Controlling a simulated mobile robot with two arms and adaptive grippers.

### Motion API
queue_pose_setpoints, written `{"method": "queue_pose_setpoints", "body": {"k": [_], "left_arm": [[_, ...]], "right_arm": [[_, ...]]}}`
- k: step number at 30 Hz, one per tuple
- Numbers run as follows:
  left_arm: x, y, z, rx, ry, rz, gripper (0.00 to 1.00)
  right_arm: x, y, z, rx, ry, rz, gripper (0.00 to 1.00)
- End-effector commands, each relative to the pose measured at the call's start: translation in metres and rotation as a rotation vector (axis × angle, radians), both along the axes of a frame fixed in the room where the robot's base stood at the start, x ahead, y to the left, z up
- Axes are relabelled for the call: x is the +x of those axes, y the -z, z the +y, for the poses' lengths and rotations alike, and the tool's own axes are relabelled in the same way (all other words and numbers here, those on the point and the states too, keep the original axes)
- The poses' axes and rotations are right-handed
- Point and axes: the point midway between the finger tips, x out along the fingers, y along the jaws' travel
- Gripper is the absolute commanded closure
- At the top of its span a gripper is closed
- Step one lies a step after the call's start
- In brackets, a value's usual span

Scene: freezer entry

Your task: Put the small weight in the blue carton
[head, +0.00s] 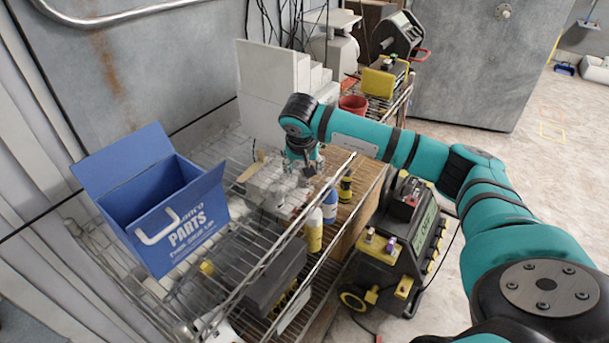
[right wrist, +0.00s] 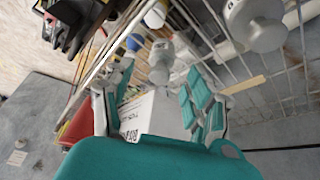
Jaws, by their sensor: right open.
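The blue carton (head: 150,200) stands open and upright on the wire shelf at the left in the head view, with a white hook mark and "PARTS" on its front. Several silver-grey weights (head: 272,188) are clustered right of it, partly hidden by the gripper. My right gripper (head: 303,172) is above them, pointing down. In the right wrist view its fingers (right wrist: 160,82) are spread. A small knobbed weight (right wrist: 161,62) appears just beyond and between the fingertips; contact cannot be told. A larger weight (right wrist: 257,28) is at the upper right. My left gripper is not in view.
White stepped blocks (head: 270,82) and a red bucket (head: 353,105) are behind. A black machine (head: 398,245) stands at the right.

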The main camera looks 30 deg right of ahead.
Motion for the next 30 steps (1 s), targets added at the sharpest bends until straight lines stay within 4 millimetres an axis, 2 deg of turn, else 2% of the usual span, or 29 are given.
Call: {"method": "queue_pose_setpoints", "body": {"k": [1, 3, 7, 16, 28, 30], "left_arm": [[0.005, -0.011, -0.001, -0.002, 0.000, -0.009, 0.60], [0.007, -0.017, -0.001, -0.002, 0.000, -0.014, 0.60], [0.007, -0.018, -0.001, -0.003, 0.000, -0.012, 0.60], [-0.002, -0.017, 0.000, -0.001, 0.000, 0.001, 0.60], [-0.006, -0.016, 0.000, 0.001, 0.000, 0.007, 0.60], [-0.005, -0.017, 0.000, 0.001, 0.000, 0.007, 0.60]], "right_arm": [[0.002, 0.004, -0.002, 0.000, 0.002, 0.006, 0.44], [0.006, 0.015, -0.006, 0.000, 0.002, 0.006, 0.44], [0.011, 0.030, -0.008, 0.001, 0.001, 0.004, 0.44], [0.013, 0.034, -0.010, 0.000, 0.000, 0.000, 0.45], [0.013, 0.034, -0.010, 0.001, 0.000, 0.001, 0.98], [0.013, 0.034, -0.010, 0.001, 0.000, 0.001, 1.00]]}}
